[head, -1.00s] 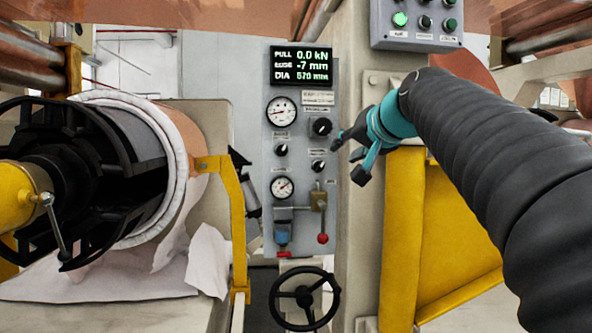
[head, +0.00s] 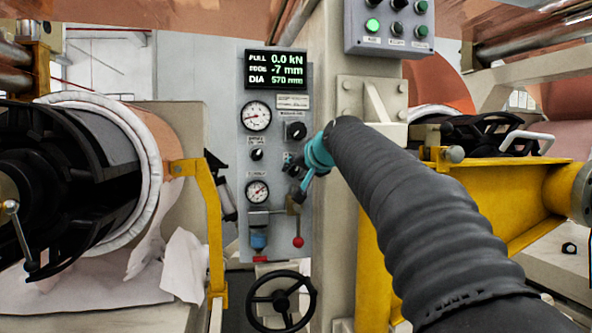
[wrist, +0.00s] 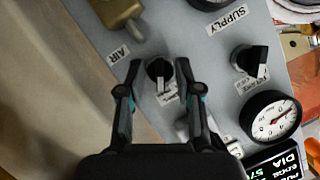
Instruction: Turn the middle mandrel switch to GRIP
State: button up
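The grey control panel (head: 271,235) carries several black rotary knobs. My gripper (head: 292,167) is at the panel's right side, in front of the lower right knob, which it largely covers in the head view. In the wrist view my gripper (wrist: 158,82) is open, with one finger on each side of that black knob (wrist: 158,68); I cannot tell whether they touch it. Its white pointer line faces down in that picture. Another small knob (head: 257,154) sits to its left; it also shows in the wrist view (wrist: 250,58). I cannot read which label says mandrel or GRIP.
Gauges (head: 256,116), a display (head: 275,69) and a red-ball lever (head: 298,241) share the panel. A beige column (head: 338,220) stands close on the right. A black handwheel (head: 281,301) is below.

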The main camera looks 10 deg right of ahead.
grip_shut()
